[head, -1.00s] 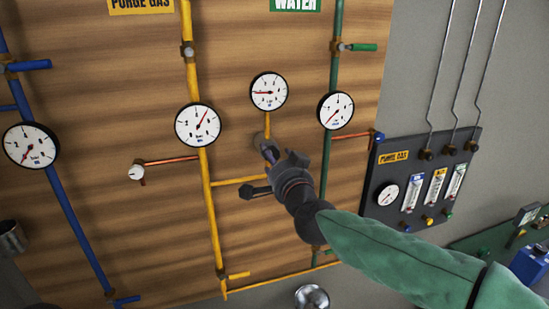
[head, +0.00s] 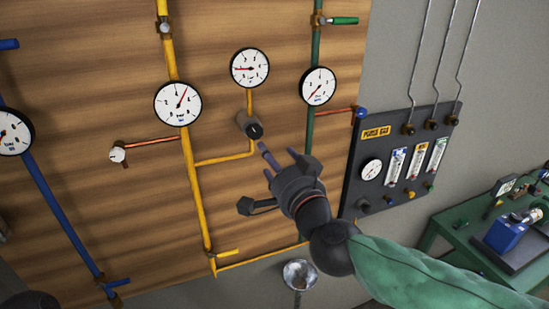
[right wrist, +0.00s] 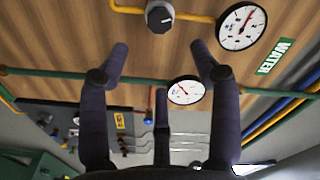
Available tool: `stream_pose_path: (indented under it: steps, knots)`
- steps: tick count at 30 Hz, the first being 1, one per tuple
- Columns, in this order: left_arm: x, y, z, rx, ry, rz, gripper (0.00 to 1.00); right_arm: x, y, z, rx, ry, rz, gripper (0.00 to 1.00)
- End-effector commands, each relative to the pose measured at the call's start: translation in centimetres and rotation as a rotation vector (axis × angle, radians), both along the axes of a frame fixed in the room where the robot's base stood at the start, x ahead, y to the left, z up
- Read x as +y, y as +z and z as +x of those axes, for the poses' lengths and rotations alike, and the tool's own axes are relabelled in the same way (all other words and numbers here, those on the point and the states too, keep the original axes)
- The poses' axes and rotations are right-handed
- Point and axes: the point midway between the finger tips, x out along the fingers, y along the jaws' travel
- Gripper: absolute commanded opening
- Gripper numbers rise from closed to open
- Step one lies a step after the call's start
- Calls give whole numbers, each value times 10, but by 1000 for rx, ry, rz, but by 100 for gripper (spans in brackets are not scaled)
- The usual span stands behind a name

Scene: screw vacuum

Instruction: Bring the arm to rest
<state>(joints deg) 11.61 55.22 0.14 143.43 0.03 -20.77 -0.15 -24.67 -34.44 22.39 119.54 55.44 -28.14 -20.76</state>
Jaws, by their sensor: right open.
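My right gripper (head: 279,160) is in the middle of the head view, at the end of my green-sleeved right arm. Its dark fingers are spread and hold nothing. A dark round knob (head: 253,130) on the yellow pipe shows just up and left of the fingertips, apart from them. In the right wrist view the knob (right wrist: 159,16) is at the top, beyond the gap between the open fingers (right wrist: 160,52). My left gripper is not in view.
The wooden panel (head: 100,90) carries yellow, green and blue pipes with several gauges, including one (head: 249,68) above the knob. A dark flowmeter panel (head: 365,140) is right of it. A green table (head: 465,225) stands at the right.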

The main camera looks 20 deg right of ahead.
Motion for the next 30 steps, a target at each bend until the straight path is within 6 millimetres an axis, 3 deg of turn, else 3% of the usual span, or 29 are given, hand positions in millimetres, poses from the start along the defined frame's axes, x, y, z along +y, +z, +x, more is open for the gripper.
stream_pose_path:
  steps: [7, 11, 14, 21, 25, 30]
  knots:
    - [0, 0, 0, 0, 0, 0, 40, 0, -1, 1, 1, 0, -1, 63]
    - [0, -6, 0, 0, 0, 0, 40, 5, -23, 10, 32, 4, -28, 63]
    - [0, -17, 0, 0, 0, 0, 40, 12, -65, 26, 90, 14, -77, 63]
    - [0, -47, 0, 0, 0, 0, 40, 29, -213, 65, 294, 70, -226, 63]
    - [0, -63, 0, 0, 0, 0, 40, 34, -298, 73, 412, 113, -291, 63]
    - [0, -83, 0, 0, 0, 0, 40, 38, -408, 69, 568, 183, -356, 63]
